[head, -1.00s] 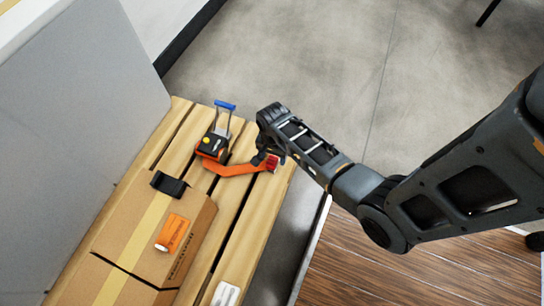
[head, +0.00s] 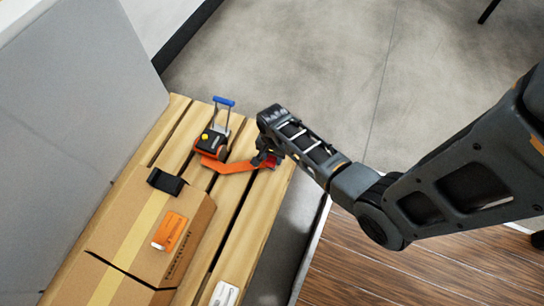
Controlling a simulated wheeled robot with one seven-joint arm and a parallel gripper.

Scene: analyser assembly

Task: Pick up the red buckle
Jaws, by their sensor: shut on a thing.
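The red buckle (head: 271,161) is a small red piece at the right end of an orange strap, on the wooden slatted bench (head: 236,243). My gripper (head: 267,156) is at the buckle and shut on it. The gripper and arm partly cover the buckle, so the exact contact of the fingers is hidden. The orange strap (head: 235,167) runs left from the buckle to a black and orange device (head: 211,142) with a yellow button and a blue-topped handle.
A cardboard box (head: 130,225) lies on the bench at the left, with a black clip (head: 166,181) and an orange and white item (head: 170,231) on top. A white item (head: 225,293) lies near the front. A grey panel (head: 70,130) stands at the left.

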